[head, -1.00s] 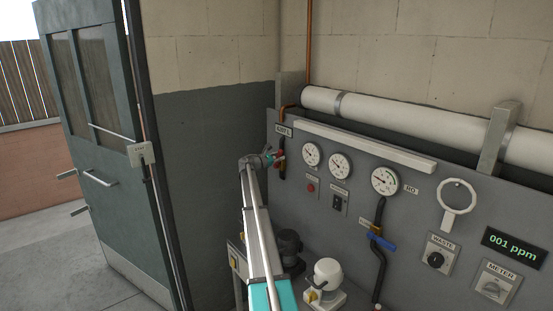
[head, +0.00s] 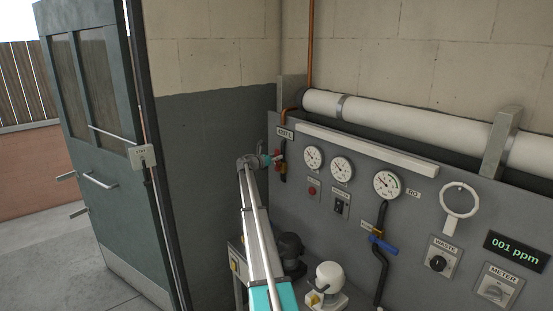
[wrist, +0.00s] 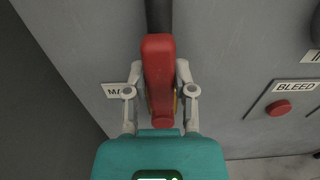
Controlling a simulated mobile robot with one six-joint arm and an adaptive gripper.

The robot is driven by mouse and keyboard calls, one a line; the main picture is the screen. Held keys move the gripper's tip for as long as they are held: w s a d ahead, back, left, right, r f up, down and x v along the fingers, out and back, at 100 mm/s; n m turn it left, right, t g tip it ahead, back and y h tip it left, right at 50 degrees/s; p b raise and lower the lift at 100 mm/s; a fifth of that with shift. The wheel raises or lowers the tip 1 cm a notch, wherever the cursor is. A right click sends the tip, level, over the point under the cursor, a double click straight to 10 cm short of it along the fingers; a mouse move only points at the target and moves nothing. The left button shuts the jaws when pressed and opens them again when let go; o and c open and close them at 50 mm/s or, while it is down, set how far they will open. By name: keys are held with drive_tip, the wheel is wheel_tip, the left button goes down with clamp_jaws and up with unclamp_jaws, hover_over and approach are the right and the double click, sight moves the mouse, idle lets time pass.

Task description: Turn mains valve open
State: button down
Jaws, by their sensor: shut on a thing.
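The mains valve's red lever (wrist: 159,75) lies between the two fingers of my gripper (wrist: 161,90) in the wrist view, one finger on each side. My gripper is shut on it. The lever lines up with the dark pipe (wrist: 158,14) above it. In the head view, the red lever (head: 278,154) shows small at the left of the grey panel, with my gripper (head: 269,159) at it. The valve body is mostly hidden behind the lever and my fingers. A white label beside the lever is partly covered, with "MA" readable.
A red bleed button (wrist: 279,108) is to the right of the lever. The grey panel (head: 330,230) also carries gauges, a blue-handled valve (head: 382,244) and switches. A green door (head: 110,150) stands at the left. Pumps (head: 327,277) are below my arm.

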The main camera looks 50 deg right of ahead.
drive_tip(key=shift+w+d+r, duration=0.1)
drive_tip(key=shift+w+d, duration=0.05)
drive_tip(key=shift+d, duration=0.05)
drive_tip(key=shift+c, duration=2.2)
unclamp_jaws()
drive_tip(key=shift+d, duration=0.1)
drive_tip(key=shift+a, duration=0.2)
drive_tip(key=shift+a, duration=0.4)
drive_tip(key=w+a, duration=0.1)
drive_tip(key=a, duration=1)
drive_tip(key=shift+w, duration=0.25)
